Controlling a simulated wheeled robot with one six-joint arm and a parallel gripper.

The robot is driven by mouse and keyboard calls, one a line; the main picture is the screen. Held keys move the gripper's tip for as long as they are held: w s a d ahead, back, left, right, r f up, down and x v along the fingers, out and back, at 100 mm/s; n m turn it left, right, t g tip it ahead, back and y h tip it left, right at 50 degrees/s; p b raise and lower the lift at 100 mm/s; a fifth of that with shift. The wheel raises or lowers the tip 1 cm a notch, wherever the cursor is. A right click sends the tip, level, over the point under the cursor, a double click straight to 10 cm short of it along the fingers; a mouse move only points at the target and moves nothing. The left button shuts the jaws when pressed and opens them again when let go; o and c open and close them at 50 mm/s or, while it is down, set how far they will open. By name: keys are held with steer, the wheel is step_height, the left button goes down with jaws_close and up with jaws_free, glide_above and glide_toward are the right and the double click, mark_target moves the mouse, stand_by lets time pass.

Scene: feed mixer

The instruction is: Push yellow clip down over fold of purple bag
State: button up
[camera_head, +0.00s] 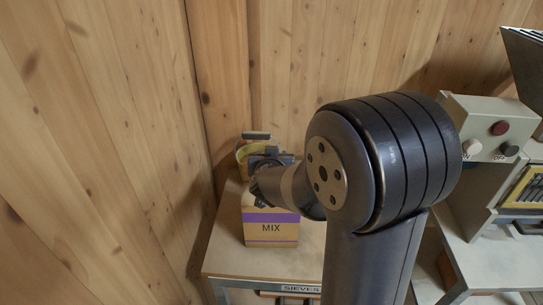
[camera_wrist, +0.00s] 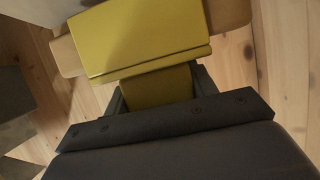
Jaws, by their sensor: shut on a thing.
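The purple bag (camera_head: 270,216) is a tan bag with purple bands and the word MIX; it stands upright on a small table. My gripper (camera_wrist: 155,92) is shut on the clip's narrower yellow tab. How far the clip sits down over the fold cannot be told.
The small table (camera_head: 222,240) carries a SIEVES label on its front edge. A wooden plank wall (camera_head: 150,130) is close behind and to the left. A grey control box (camera_head: 487,128) with red, white and black buttons stands at the right. My arm hides the middle.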

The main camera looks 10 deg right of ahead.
stand_by(0.4)
steer(key=o, duration=1)
steer(key=shift+o, duration=0.2)
steer(key=shift+r+p, duration=3.5)
steer(key=shift+p, duration=0.25)
steer(key=shift+r, duration=0.1)
